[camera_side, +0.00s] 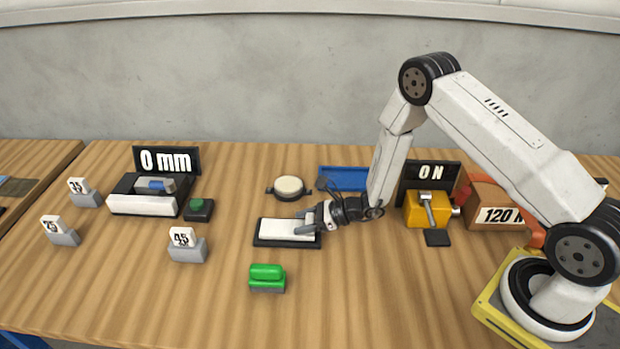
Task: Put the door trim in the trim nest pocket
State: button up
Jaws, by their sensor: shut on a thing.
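A white rectangular plate, which looks like the door trim (280,228), is level over a black rectangular base, which looks like the trim nest (285,243). The black rim shows along the front and the ends of the plate. My gripper (306,224) is low at the plate's right end, its grey fingers shut on it. I cannot tell whether the plate is seated in the pocket or just above it. The fingers hide part of the right end.
A blue tray (345,178) and a round cream-topped part (289,187) lie behind. A green block (267,277) stands in front. Left are numbered blocks (187,245) and a "0 mm" device (145,195); right, a yellow unit (427,208) by an "ON" sign.

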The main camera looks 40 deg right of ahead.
jog(key=shift+f, duration=0.3)
jog(key=shift+f, duration=0.1)
jog(key=o, duration=1.3)
jog(key=shift+s+d+r, duration=0.3)
jog(key=shift+d, duration=0.05)
jog(key=v, duration=1.1)
jog(key=shift+s+f, duration=0.1)
jog(key=shift+a, duration=0.1)
